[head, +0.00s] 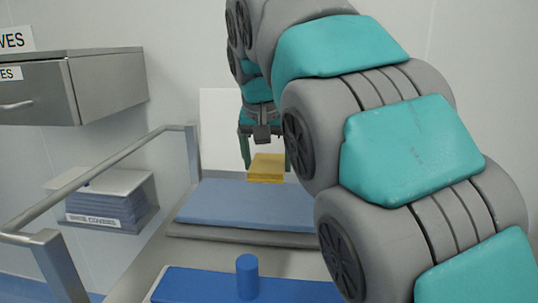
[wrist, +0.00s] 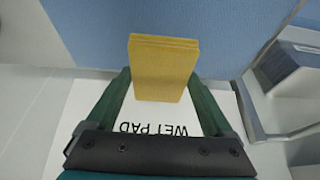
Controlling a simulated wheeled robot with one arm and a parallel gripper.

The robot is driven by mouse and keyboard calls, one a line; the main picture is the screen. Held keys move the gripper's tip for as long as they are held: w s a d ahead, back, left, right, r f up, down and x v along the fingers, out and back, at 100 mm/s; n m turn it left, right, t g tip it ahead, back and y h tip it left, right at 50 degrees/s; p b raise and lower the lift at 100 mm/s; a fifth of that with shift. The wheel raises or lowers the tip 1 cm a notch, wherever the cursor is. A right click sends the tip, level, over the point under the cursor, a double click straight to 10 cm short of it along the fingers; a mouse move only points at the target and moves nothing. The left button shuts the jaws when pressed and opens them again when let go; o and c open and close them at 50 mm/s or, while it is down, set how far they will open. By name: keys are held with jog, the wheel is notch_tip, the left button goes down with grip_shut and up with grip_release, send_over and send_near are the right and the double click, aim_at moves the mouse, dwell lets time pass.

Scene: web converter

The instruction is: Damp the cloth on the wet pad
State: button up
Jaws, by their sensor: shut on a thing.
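The yellow folded cloth (head: 267,168) is between the fingers of my gripper (head: 266,155), which is shut on it. In the wrist view the cloth (wrist: 165,68) stands out past the fingertips of my gripper (wrist: 158,80). The blue wet pad (head: 245,205) lies flat on a grey base, just below the cloth in the head view. In the wrist view the blue pad surface (wrist: 235,30) lies beyond the cloth. I cannot tell whether the cloth's lower edge touches the pad. A white sign reading WET PAD (wrist: 170,128) shows upside down between the fingers.
A metal rail (head: 110,160) runs along the left. A shelf with labelled covers (head: 105,205) and a steel drawer cabinet (head: 100,85) are on the left wall. A blue block with an upright peg (head: 248,278) is in front. My arm hides the right side.

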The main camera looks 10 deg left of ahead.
aim_at(268, 198)
jog(key=shift+f+b, duration=1.2)
jog(key=shift+f, duration=1.6)
jog(key=shift+f+b, duration=0.35)
jog(key=shift+f, duration=0.35)
jog(key=shift+r+p, duration=1.4)
jog(key=shift+r, duration=2.15)
